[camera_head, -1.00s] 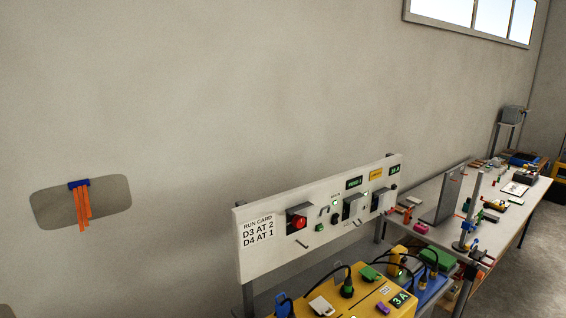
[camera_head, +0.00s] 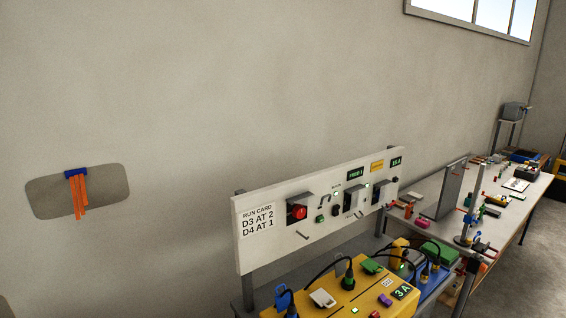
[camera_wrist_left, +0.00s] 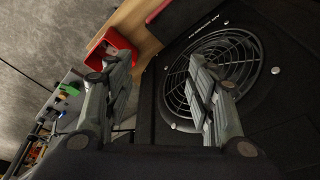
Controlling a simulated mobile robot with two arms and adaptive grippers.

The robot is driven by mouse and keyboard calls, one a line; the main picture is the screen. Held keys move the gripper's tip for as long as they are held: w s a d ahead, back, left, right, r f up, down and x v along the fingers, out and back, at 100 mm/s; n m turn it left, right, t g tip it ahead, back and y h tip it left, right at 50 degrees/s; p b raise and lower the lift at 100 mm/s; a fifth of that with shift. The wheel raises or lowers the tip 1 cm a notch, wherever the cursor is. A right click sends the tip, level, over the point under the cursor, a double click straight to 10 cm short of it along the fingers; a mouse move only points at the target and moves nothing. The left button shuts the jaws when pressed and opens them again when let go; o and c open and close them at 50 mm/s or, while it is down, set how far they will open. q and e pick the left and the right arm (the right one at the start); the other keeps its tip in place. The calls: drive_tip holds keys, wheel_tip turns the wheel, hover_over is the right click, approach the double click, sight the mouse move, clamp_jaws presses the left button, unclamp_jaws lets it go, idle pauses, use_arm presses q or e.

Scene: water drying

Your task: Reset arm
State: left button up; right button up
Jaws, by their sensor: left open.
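My left gripper (camera_wrist_left: 165,98) shows in the left wrist view with its two grey fingers spread apart. Nothing is between the fingers. Behind them is a black panel with a round fan grille (camera_wrist_left: 212,72). The right finger overlaps the grille in the picture; whether it touches cannot be told. Neither gripper shows in the head view, and my right gripper is not seen anywhere.
A red bin (camera_wrist_left: 112,48) stands by a wooden edge. In the head view, a white control panel (camera_head: 268,245) carries a run card, above a yellow unit (camera_head: 340,298) with cables. A cluttered workbench (camera_head: 525,200) is at right. Orange strips (camera_head: 79,195) hang on the wall.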

use_arm(q)
wheel_tip(320, 180, down, 14)
drive_tip(key=s+f+b, duration=0.1)
drive_tip(key=s+b, duration=0.2)
drive_tip(key=s+a+f+g+b, duration=0.1)
drive_tip(key=s+f+b, duration=0.2)
drive_tip(key=s+f, duration=0.5)
drive_tip(key=s+a+f+g+b, duration=0.1)
drive_tip(key=s+f+b, duration=0.3)
drive_tip(key=s+f, duration=0.5)
wheel_tip(320, 180, down, 7)
drive_tip(key=shift+a+f, duration=0.1)
drive_tip(key=shift+a, duration=0.55)
